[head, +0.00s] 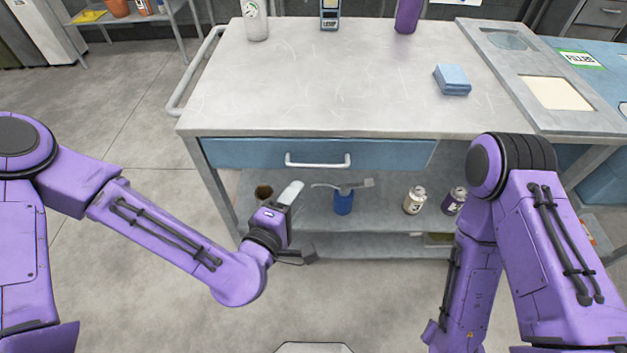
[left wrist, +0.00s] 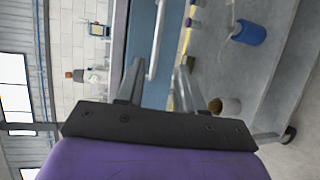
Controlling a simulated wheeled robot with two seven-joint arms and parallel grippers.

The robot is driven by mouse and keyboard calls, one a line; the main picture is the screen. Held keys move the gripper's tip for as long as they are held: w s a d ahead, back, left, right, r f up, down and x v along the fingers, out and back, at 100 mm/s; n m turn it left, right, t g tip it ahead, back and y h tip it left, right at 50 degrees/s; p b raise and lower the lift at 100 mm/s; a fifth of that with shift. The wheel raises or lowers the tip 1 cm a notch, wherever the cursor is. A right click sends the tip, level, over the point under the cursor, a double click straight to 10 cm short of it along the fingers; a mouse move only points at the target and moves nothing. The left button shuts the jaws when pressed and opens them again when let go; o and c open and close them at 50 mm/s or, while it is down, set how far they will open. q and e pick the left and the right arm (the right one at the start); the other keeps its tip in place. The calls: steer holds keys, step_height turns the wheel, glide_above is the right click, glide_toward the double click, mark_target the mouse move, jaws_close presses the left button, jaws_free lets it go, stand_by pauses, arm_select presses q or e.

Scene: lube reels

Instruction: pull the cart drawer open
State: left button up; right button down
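The cart (head: 330,90) stands in front of me with a grey worn top. Its blue drawer (head: 245,153) sits under the top, its front flush with the cart as far as I can see, with a white bar handle (head: 318,161). My left gripper (head: 300,222) is in front of the cart, lower than the handle and apart from it. In the left wrist view the handle (left wrist: 156,45) shows beyond and between the two spread fingers (left wrist: 158,85), with nothing held. My right arm is at the right in the head view; its gripper is out of view.
The shelf below holds a blue cup (head: 343,203) and small cans (head: 414,200). Open floor lies left of the cart.

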mark_target(316, 167)
arm_select(q)
steer(key=p+x, duration=0.1)
steer(key=x, duration=0.4)
steer(key=p+x, duration=0.1)
steer(key=x, duration=0.4)
steer(key=shift+w+d+r, duration=0.1)
steer(key=shift+w+r, duration=0.1)
steer(key=shift+w, duration=0.05)
jaws_close()
